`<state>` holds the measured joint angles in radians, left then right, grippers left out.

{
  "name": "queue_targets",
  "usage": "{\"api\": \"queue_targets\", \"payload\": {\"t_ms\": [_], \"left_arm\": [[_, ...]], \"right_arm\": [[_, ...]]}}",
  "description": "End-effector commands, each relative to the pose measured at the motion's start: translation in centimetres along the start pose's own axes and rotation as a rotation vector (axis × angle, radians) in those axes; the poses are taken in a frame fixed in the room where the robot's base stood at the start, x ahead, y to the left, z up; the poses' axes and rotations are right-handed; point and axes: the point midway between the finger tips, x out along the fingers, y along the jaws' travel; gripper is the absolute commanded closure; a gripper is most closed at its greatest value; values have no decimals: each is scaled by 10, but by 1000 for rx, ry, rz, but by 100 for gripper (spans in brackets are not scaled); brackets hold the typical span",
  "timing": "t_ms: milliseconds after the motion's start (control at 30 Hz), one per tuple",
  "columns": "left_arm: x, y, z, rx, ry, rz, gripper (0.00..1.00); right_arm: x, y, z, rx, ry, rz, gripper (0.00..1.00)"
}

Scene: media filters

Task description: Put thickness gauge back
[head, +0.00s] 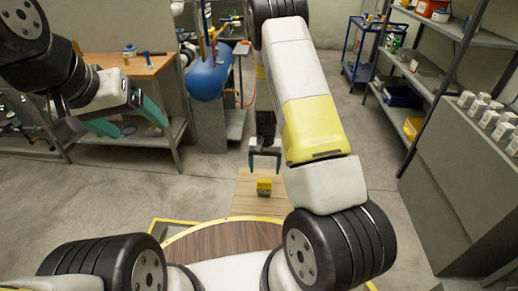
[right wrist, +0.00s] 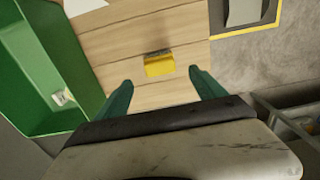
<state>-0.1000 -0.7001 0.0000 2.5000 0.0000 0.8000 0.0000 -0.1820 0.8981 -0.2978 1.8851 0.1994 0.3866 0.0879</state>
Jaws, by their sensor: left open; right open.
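A small yellow block-like object with a dark top edge, which looks like the thickness gauge (head: 264,187), sits on a light wooden surface (head: 245,207) in the head view. It also shows in the right wrist view (right wrist: 159,65), ahead of and between the fingers. My right gripper (head: 265,164) is open and empty above the gauge; its fingers (right wrist: 160,90) stand apart on either side, not touching it. My left gripper (head: 128,118) is open and empty, raised at the far left of the head view, away from the gauge.
In the right wrist view, a green bin (right wrist: 20,95) with a small white item stands left of the wooden surface. A yellow-edged area with a grey block (right wrist: 243,12) is at upper right. A workbench (head: 130,66), blue tank (head: 207,75) and grey cabinet (head: 465,175) stand around.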

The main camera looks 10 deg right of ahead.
Motion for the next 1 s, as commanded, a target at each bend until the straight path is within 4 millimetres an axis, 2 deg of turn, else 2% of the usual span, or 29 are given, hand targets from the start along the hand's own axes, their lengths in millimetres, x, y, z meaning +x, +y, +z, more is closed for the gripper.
{"api": "queue_targets", "payload": {"t_ms": [67,167,267,400,600,800,900,1000], "left_arm": [[0,0,0,0,0,0,20],[0,0,0,0,0,0,20],[0,0,0,0,0,0,20],[0,0,0,0,0,0,20],[0,0,0,0,0,0,20],[0,0,0,0,0,0,20],[0,0,0,0,0,0,20],[0,0,0,0,0,0,20]], "right_arm": [[-20,-3,-2,-2,14,-18,20],[-62,-9,-2,-9,39,-59,20],[-121,-14,4,-27,77,-114,20],[-200,-15,26,-66,135,-183,20],[-296,-6,76,-139,234,-253,20],[-364,12,141,-220,346,-284,20],[-386,22,174,-258,405,-284,20],[-399,32,202,-289,455,-277,20]]}}
